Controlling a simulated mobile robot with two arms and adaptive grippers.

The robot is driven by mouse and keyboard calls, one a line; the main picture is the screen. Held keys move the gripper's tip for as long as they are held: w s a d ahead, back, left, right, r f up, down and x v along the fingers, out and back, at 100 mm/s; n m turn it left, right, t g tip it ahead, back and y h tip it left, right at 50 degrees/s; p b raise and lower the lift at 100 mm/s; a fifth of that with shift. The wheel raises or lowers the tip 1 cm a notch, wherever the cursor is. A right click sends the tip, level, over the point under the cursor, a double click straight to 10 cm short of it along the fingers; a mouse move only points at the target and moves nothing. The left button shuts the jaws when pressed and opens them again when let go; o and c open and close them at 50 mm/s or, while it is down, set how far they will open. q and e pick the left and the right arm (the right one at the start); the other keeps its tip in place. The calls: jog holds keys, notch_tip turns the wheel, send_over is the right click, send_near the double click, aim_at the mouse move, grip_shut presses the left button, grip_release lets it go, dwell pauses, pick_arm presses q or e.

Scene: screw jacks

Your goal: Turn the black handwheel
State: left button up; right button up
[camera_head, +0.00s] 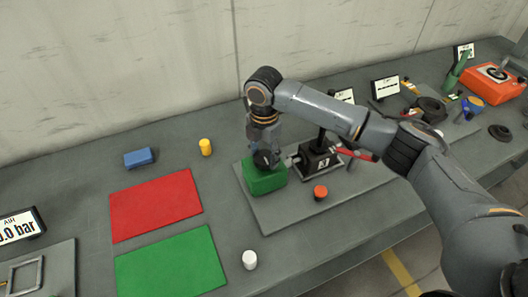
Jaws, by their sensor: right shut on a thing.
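My right gripper (264,149) points down over a green block (266,181) near the middle of the view. It is shut on a dark, round part at the block's top, which looks like the black handwheel (263,159). The fingers and wrist hide most of this part, so its rim and angle cannot be made out. A black jack body (318,160) with a white label stands just right of the green block, on the same grey plate (300,212). My left gripper is not in view.
An orange-red knob (320,192) stands in front of the jack. Red (155,205) and green (171,266) mats lie left, with a blue block (139,158), a yellow cylinder (205,147) and a white cylinder (249,260) around them. An orange box (492,84) is far right.

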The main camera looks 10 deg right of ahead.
jog(key=shift+r+m+p, duration=0.2)
jog(key=shift+m+p, duration=0.3)
jog(key=shift+p, duration=0.15)
jog(key=m+p, duration=0.5)
jog(key=shift+p, duration=0.3)
jog(key=shift+m+p, duration=0.65)
jog(key=shift+m, duration=0.25)
jog(key=shift+f+m+p, duration=0.1)
jog(key=shift+m+p, duration=0.3)
jog(key=shift+m, duration=0.6)
jog(key=m, duration=0.4)
jog(key=shift+f, duration=0.15)
jog(key=m, duration=0.5)
jog(key=shift+m, duration=0.4)
jog(key=m, duration=0.9)
jog(key=shift+m, duration=0.3)
